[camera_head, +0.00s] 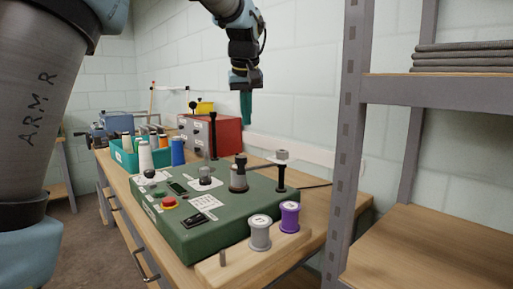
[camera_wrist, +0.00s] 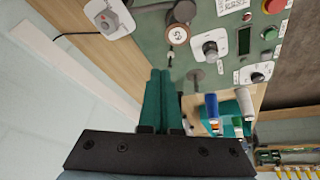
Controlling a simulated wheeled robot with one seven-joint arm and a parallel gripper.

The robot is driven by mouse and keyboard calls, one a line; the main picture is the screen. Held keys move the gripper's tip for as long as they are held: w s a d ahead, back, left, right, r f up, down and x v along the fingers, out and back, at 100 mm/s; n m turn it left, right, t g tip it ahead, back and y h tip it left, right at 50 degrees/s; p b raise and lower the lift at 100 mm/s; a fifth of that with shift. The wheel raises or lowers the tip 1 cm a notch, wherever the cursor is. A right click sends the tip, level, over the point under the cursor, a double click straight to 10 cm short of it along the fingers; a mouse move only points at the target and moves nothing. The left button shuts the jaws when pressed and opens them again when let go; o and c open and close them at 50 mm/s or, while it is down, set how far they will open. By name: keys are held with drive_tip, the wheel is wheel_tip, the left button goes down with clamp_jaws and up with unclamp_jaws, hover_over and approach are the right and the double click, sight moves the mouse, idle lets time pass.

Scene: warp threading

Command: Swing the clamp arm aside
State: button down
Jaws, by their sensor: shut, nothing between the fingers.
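The green machine (camera_head: 200,215) stands on the wooden bench.
A grey spool (camera_head: 260,232) and a purple spool (camera_head: 289,217) stand on a wooden block at the front. A metal shelf upright (camera_head: 350,130) stands at right.

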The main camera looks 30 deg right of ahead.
drive_tip(key=shift+n+y, duration=0.4)
drive_tip(key=shift+y, duration=0.3)
drive_tip(key=w+f, duration=0.1)
drive_tip(key=f, duration=0.1)
drive_tip(key=w+a+f, duration=0.1)
drive_tip(key=f, duration=0.2)
drive_tip(key=w+f+p, duration=0.1)
drive_tip(key=f, duration=0.2)
drive_tip(key=shift+w+a+f, duration=0.1)
drive_tip(key=shift+a+f, duration=0.1)
drive_tip(key=shift+a, duration=0.15)
drive_tip(key=shift+s+a+f+p, duration=0.1)
drive_tip(key=shift+s+a+p, duration=0.15)
drive_tip(key=shift+s, duration=0.7)
drive_tip(key=shift+s+a+p, duration=0.2)
drive_tip(key=shift+s+a, duration=0.05)
drive_tip(key=shift+s, duration=0.65)
drive_tip(key=shift+s, duration=0.2)
